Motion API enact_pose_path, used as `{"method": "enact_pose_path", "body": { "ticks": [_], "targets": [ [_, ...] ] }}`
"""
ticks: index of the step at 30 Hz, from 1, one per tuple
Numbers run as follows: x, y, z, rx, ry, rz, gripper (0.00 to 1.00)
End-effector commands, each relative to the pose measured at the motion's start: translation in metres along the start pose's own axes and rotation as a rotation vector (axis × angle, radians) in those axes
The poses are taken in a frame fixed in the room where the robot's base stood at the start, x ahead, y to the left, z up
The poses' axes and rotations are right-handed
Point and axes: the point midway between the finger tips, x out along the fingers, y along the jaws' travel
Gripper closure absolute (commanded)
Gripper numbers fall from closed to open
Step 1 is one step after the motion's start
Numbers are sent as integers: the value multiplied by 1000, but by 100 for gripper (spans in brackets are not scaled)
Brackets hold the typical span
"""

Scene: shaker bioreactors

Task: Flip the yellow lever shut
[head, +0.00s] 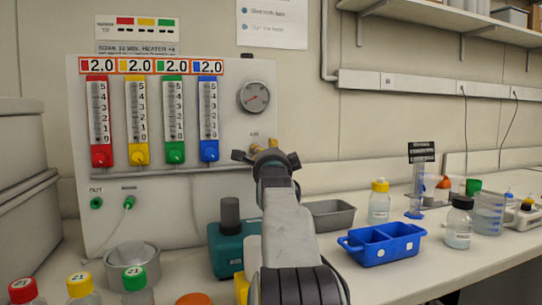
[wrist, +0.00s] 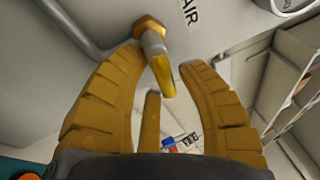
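The yellow lever (wrist: 163,75) shows in the wrist view on a grey stem that comes out of a brass hex fitting (wrist: 148,27) on the panel. Its tip points down and slightly right in that picture. My gripper (wrist: 165,70) is open, with a ribbed yellow-brown finger on each side of the lever and a shorter finger below it. No finger clearly touches the lever. In the head view my gripper (head: 266,157) is at the panel's lower right, under the gauge, and mostly hides the lever and fitting there.
The flowmeter panel (head: 220,110) has several coloured knobs and a round gauge (head: 254,97). A teal device (head: 226,248) stands below left of my gripper. A grey tray (head: 332,216), a blue rack (head: 379,244) and bottles stand to the right. Capped bottles are at front left.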

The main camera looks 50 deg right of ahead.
Motion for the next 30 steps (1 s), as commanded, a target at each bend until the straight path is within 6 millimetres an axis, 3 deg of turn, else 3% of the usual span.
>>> {"method": "enact_pose_path", "body": {
  "ticks": [4,17,30],
  "targets": [
    [0,0,-1,0,2,0,52],
    [-6,0,-1,0,2,0,51],
    [-61,-1,-1,1,2,-1,51]
  ]
}}
